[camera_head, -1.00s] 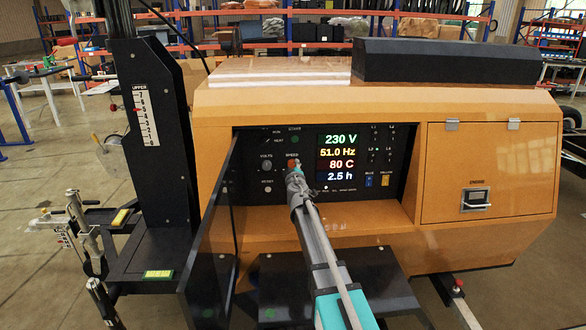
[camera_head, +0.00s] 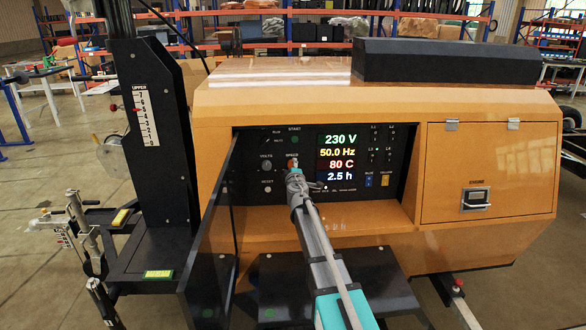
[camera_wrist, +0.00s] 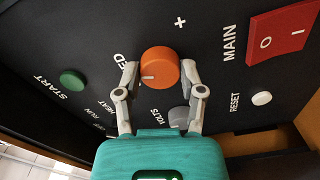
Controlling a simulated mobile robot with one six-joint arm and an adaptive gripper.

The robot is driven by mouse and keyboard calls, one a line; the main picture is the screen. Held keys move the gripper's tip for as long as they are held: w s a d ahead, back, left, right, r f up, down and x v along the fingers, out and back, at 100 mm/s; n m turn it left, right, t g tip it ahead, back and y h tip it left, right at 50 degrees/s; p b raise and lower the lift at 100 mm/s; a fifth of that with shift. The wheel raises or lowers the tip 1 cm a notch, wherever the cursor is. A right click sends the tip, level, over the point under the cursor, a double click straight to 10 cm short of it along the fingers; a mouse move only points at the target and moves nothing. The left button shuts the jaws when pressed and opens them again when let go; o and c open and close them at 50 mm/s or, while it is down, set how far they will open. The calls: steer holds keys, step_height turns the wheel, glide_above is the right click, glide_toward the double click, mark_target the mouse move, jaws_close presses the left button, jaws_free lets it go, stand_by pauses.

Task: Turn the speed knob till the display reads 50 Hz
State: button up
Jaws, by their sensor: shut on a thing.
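The orange speed knob (camera_wrist: 159,68) is on the black control panel, with a pale mark on its face toward the lower left in the wrist view. My gripper (camera_wrist: 160,76) has its two fingers on opposite sides of the knob, shut on it. In the head view the knob (camera_head: 292,163) shows just above the tip of my gripper (camera_head: 294,174). The display (camera_head: 337,158) reads 230 V, 50.0 Hz, 80 C and 2.5 h.
The grey volts knob (camera_wrist: 180,116) is close to my gripper. A green start button (camera_wrist: 73,82), a white reset button (camera_wrist: 261,98) and a red main switch (camera_wrist: 281,35) are around it. A black panel door (camera_head: 212,235) stands open at the left.

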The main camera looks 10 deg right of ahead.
steer(key=shift+n, duration=1.6)
steer(key=o, duration=1.2)
steer(key=shift+c, duration=0.2)
steer(key=s+a, duration=0.1)
steer(key=s, duration=1.1)
steer(key=shift+a, duration=0.35)
